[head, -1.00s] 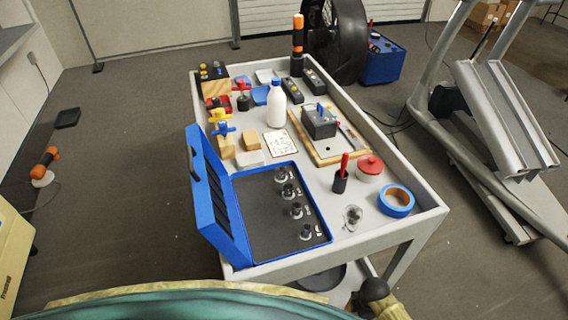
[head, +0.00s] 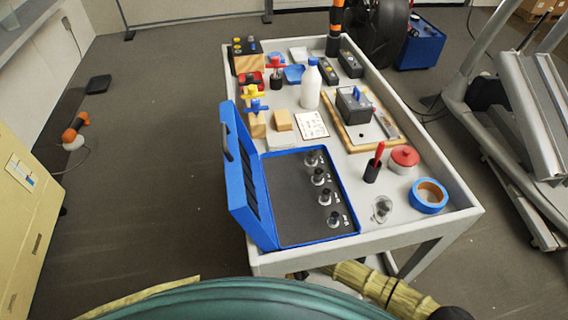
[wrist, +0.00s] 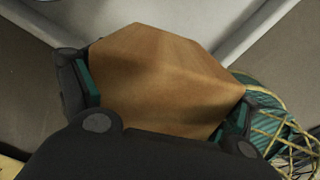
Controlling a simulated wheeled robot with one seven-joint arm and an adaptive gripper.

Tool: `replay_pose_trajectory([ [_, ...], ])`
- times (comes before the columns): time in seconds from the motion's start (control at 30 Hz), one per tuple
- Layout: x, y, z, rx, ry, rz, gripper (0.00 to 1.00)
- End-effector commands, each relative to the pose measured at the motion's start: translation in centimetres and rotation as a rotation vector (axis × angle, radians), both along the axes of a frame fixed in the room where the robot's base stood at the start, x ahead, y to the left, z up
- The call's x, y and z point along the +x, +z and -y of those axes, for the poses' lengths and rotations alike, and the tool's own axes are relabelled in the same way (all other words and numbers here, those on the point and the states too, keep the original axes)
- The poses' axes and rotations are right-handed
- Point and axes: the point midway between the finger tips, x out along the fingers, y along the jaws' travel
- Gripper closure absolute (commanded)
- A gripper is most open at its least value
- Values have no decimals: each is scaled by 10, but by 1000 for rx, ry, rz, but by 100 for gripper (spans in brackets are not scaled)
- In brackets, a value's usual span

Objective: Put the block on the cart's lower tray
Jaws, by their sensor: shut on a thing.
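A wooden block (wrist: 160,75) fills the middle of the wrist view, brown and tilted. My gripper (wrist: 165,105) is shut on it, with a finger pad at its left and right sides. The gripper and held block are out of sight in the head view, where only part of my arm shows at the bottom right. The grey cart (head: 462,222) stands ahead, its top tray full of things. Its lower tray is mostly hidden under the top. Pale grey panels (wrist: 265,20) lie behind the block in the wrist view; I cannot tell which cart part they are.
On the top tray are an open blue case (head: 240,185), a white bottle (head: 311,85), blue tape (head: 428,196), a red-lidded jar (head: 403,160) and small wooden blocks (head: 283,121). An elliptical machine (head: 520,130) stands right.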

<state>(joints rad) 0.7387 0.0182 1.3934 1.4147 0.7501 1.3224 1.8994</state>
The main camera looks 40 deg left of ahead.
Motion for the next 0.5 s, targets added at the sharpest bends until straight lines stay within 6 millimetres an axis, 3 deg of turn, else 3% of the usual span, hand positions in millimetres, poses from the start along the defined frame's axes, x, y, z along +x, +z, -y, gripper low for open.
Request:
replay_pose_trajectory([
  [0.5, 0, -55, -1, 1, 0, -1, 63],
])
